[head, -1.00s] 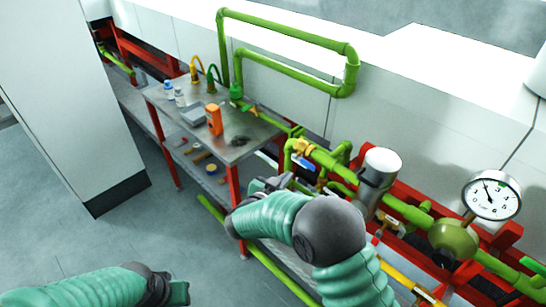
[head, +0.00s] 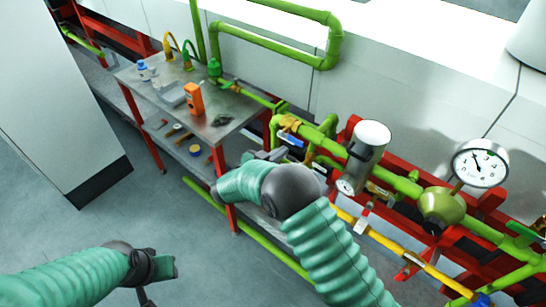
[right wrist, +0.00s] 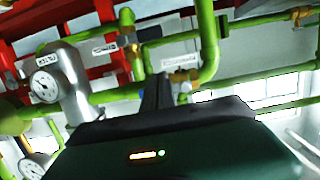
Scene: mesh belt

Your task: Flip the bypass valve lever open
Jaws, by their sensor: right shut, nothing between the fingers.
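A brass valve (head: 290,123) sits on the green pipe loop right of the steel bench. A blue lever (head: 291,139) shows just below it. A brass valve with a small handle also shows in the right wrist view (right wrist: 183,77), just beyond my fingers. I cannot tell for certain which lever is the bypass one; the tags are too small to read. My right gripper (head: 268,156) is shut and empty, just below and left of the valve, seemingly apart from it. Its closed fingers show in the right wrist view (right wrist: 157,95). My left gripper (head: 165,270) is low at left over the floor, away from the pipes.
A steel bench (head: 232,127) holds an orange device (head: 194,99) and bottles. A grey cylinder with a dial (head: 368,145) and a pressure gauge (head: 479,163) stand along the green pipes at right. A red frame and a yellow pipe (head: 390,244) run below.

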